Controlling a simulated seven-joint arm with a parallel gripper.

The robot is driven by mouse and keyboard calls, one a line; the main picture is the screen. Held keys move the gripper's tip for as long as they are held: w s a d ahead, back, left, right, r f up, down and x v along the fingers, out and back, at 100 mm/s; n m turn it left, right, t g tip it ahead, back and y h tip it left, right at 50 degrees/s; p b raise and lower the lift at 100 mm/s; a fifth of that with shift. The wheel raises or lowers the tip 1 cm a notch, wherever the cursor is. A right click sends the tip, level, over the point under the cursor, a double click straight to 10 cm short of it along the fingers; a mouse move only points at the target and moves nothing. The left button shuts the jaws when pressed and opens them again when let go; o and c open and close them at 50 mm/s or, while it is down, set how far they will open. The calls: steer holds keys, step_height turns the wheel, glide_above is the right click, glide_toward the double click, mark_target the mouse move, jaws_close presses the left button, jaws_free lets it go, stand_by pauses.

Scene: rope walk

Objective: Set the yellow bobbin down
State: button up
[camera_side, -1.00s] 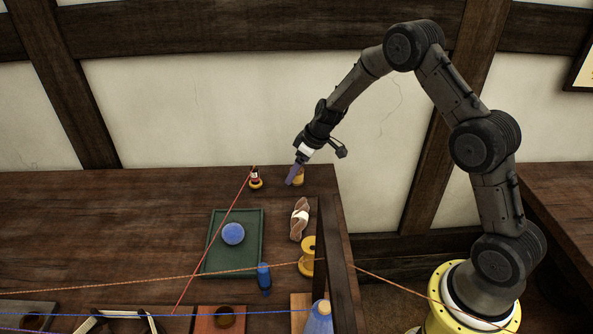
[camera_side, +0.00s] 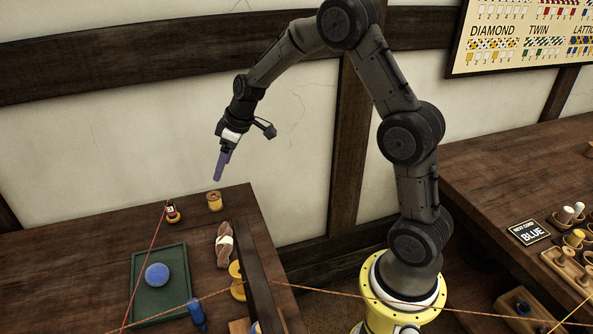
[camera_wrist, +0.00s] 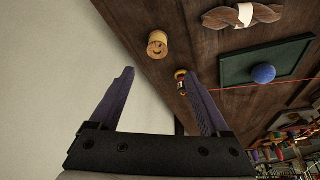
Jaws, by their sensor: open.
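The small yellow bobbin (camera_side: 214,201) stands upright on the dark wooden table near its back right corner. It also shows in the wrist view (camera_wrist: 157,45), beyond the fingertips and apart from them. My gripper (camera_side: 217,178) is just above the bobbin in the side view, pointing down. In the wrist view my gripper (camera_wrist: 159,72) has its two purple fingers spread wide with nothing held between them.
A red-and-yellow bobbin (camera_side: 172,212) with red cord stands to the left. A brown skein (camera_side: 225,245), a large yellow spool (camera_side: 237,270) and a green tray (camera_side: 144,297) holding a blue ball (camera_side: 157,274) lie nearer. Taut cords cross the table's front.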

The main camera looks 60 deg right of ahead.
steer(key=s+a+r, duration=0.5)
steer(key=s+r, duration=0.3)
steer(key=r, duration=0.1)
steer(key=s+a+r+m, duration=0.1)
steer(key=s+a+r, duration=0.1)
steer(key=s, duration=1)
steer(key=s+a+r+m+t+h, duration=0.1)
steer(key=s+a+m, duration=0.1)
steer(key=s, duration=1)
steer(key=shift+s+r+m, duration=0.15)
steer(key=shift+r+m, duration=0.15)
steer(key=shift+r, duration=0.05)
